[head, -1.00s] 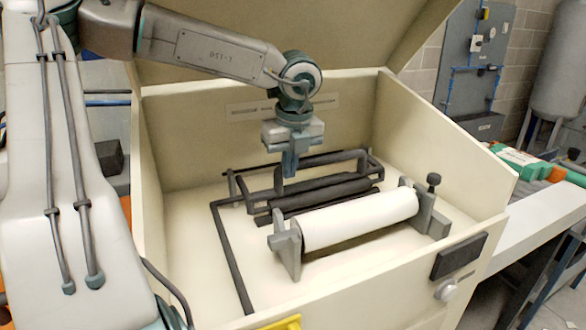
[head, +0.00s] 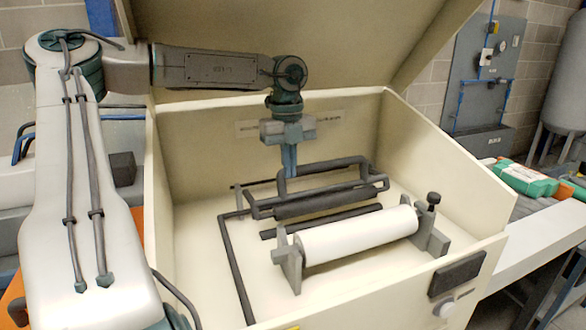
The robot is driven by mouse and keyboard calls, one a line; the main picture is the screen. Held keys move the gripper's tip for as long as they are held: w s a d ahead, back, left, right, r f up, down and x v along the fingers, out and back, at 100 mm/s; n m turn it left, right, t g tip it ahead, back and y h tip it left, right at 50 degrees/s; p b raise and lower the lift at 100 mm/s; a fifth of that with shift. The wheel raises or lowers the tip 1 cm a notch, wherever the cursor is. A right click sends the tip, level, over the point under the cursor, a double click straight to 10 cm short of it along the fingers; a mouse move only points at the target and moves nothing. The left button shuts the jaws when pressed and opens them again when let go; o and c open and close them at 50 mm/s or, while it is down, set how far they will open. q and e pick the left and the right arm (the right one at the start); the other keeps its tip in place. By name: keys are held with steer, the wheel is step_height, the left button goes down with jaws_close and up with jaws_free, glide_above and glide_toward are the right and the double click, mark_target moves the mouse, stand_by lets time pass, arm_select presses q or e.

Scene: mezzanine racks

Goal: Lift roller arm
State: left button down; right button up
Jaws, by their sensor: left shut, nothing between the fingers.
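The roller arm (head: 268,209) is a dark tube frame with a raised handle loop and a dark roller (head: 325,201), inside the open cream box (head: 230,305). Its roller sits apart from a dark bar (head: 335,218) in front of it. My left gripper (head: 289,170) points down, shut and empty, at the left part of the handle loop. Its fingertips overlap the loop in the picture; I cannot tell whether they touch it. My right gripper is not in view.
A white roller (head: 360,234) on grey end brackets (head: 289,264) lies in front. A black knob (head: 433,199) tops the right bracket. Side walls enclose the workspace.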

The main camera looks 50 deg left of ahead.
arm_select(q)
steer(key=shift+w+a+r, duration=0.15)
steer(key=shift+a+r, duration=0.3)
steer(key=shift+a, duration=0.05)
steer(key=shift+w+a+r, duration=0.1)
steer(key=shift+a+r, duration=0.15)
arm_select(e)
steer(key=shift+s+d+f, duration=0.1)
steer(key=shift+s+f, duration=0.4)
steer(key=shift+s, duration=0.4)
arm_select(q)
steer(key=shift+a+r, duration=0.1)
